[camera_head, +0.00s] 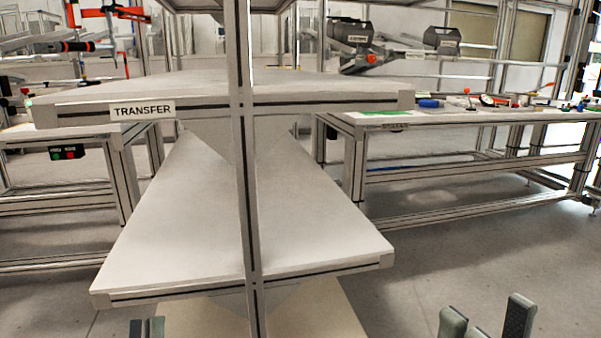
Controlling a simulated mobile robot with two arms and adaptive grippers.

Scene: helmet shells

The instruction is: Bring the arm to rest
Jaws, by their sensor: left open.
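My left gripper (147,328) shows only as a small dark and grey fingertip part at the bottom edge, left of the middle. It is open, and the rest of it is cut off by the frame. My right gripper (485,322) shows at the bottom edge on the right, with its fingertips wide apart and nothing between them. Both grippers appear in front of and below the lower shelf (200,230) of the rack, apart from it. Neither arm's links show. No helmet shell can be made out.
The rack's upper shelf (75,110) bears a TRANSFER label (143,111); both its shelves look empty. An upright post (243,170) stands in front. A workbench (470,118) with small tools stands at the back right, another bench (60,198) at the left. Grey floor (440,255) is clear at right.

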